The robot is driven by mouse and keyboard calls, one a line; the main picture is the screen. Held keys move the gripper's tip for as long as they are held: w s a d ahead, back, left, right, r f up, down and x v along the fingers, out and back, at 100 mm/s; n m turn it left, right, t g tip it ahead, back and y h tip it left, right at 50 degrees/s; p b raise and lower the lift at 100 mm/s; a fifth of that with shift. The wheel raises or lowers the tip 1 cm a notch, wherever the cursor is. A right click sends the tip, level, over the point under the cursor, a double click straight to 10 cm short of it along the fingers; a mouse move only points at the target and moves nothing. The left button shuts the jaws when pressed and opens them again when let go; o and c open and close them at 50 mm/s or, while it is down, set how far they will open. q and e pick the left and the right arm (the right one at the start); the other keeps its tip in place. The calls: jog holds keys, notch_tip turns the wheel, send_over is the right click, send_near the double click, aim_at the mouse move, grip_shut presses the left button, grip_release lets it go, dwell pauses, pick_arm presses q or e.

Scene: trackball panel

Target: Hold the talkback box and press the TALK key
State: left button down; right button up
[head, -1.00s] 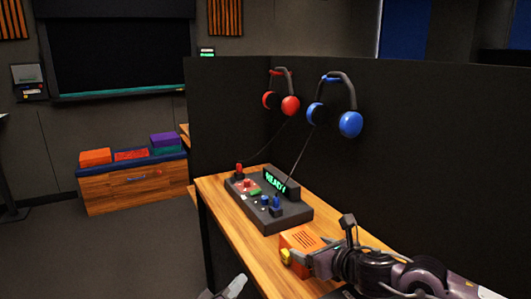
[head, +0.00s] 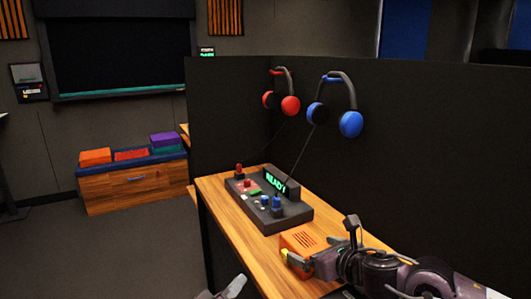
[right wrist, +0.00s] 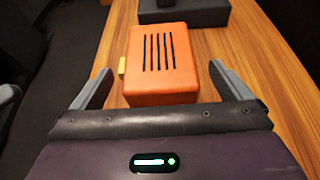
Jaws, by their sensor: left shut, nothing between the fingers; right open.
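The talkback box (head: 303,239) is orange with dark slots on top and sits on the wooden desk. It also shows in the right wrist view (right wrist: 160,60). A yellow key (right wrist: 122,66), with no readable label, sticks out of its left side; in the head view it is partly hidden behind a finger. My right gripper (right wrist: 162,75) is open, with one finger on each side of the box's near part and visible gaps to it. In the head view it reaches the box from the right (head: 312,262). My left gripper (head: 235,286) is shut and empty at the bottom edge, left of the desk.
A dark control panel (head: 243,202) with red and blue knobs and a green READY display stands behind the box on the desk (head: 240,237). Red headphones (head: 290,105) and blue headphones (head: 350,124) hang on the dark partition (head: 430,170). Floor left of the desk is free.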

jog(key=v, duration=1.1)
jog(key=shift+f, duration=0.1)
jog(key=shift+o, duration=0.2)
jog(key=shift+d, duration=0.1)
jog(key=v, duration=0.6)
dwell(0.3)
jog(key=shift+r+p, duration=1.3)
jog(key=shift+r, duration=0.7)
